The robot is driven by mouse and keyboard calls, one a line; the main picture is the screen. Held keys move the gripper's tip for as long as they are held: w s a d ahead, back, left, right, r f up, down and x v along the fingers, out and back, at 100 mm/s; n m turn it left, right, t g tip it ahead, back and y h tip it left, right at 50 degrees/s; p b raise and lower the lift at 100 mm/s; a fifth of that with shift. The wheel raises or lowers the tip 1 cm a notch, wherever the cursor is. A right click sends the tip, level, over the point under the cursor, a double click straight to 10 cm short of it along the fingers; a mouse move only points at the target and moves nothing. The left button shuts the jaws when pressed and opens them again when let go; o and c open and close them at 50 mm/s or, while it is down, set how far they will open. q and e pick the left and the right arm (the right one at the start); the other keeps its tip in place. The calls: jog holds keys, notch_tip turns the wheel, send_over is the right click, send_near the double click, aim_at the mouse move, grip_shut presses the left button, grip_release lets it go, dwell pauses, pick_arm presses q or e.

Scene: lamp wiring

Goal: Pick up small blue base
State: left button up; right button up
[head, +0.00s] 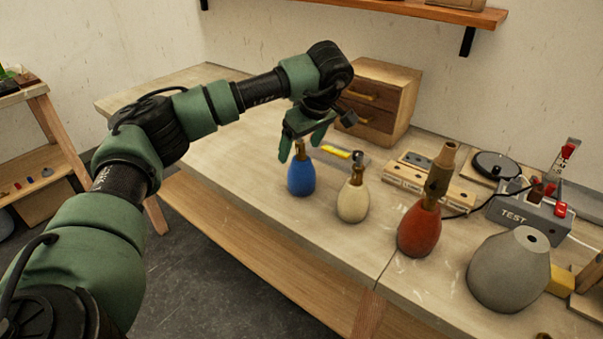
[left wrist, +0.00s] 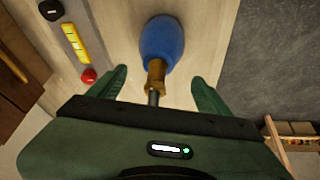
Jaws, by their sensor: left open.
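The small blue base (head: 301,178) stands upright on the workbench, a rounded bulb shape with a brass neck on top. My left gripper (head: 300,146) is open above it, with its green fingers pointing down around the height of the neck. In the left wrist view the blue base (left wrist: 162,40) shows with its brass neck toward the open left gripper (left wrist: 158,88). The neck lies between the two fingers, with a gap on each side. My right gripper is not in view.
A cream base (head: 352,201), a red base (head: 419,231) and a large grey base (head: 510,272) stand to the right. A wooden drawer box (head: 398,103) is behind the gripper. A grey TEST box (head: 518,216) sits farther right. The bench's front edge is close to the bases.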

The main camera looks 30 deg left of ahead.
aim_at(298, 157)
pick_arm(q)
jog(key=x, duration=0.4)
jog(key=shift+w+p, duration=0.15)
jog(key=shift+p, duration=0.25)
jog(key=shift+a+f, duration=0.1)
jog(key=shift+f, duration=0.25)
grip_shut()
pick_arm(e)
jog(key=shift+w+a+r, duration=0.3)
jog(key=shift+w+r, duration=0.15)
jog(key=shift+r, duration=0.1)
pick_arm(q)
jog(key=shift+f, duration=0.1)
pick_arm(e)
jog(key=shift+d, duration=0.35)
